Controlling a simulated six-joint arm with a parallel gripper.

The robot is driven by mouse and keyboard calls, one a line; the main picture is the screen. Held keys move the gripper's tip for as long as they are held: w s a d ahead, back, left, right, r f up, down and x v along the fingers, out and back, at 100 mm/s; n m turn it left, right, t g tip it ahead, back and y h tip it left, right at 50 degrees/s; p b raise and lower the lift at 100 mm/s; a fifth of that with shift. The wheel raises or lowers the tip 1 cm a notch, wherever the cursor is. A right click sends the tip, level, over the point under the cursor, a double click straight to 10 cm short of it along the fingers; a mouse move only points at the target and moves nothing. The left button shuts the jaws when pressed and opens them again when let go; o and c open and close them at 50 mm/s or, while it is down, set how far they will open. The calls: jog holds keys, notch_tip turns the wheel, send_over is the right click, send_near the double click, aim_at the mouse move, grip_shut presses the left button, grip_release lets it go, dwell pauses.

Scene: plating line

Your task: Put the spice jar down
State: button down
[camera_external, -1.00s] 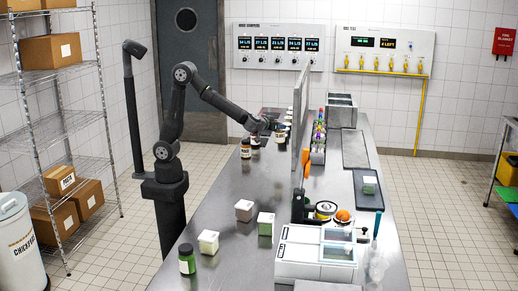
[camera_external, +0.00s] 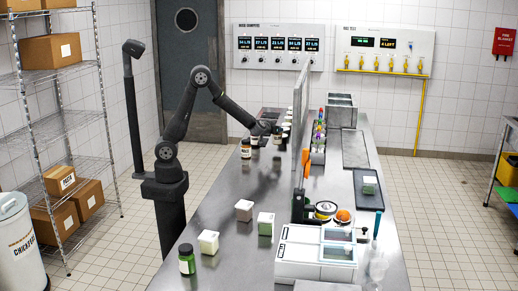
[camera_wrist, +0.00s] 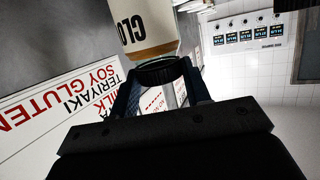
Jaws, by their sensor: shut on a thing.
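The spice jar (camera_wrist: 148,28) has a pale label reading "CLO" and a black lid; it shows large at the top of the wrist view, cut off by the frame's edge. My gripper (camera_wrist: 160,76) has its two fingers on either side of the dark lid and is shut on it. In the external view my gripper (camera_external: 274,130) is over the far part of the steel counter, beside other jars. The held jar is too small there to tell clearly from its neighbours, and I cannot tell whether its base touches anything.
A white sign (camera_wrist: 60,100) with allergen words shows in the wrist view. The counter's middle is mostly clear.

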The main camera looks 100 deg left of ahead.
aim_at(275, 136)
jog(key=shift+a+f, duration=0.1)
jog(key=shift+f, duration=1.9)
jog(key=shift+f, duration=0.2)
jog(key=c, duration=0.8)
grip_release()
jog(key=shift+o, duration=0.2)
jog(key=shift+r, duration=0.25)
jog(key=v, duration=1.2)
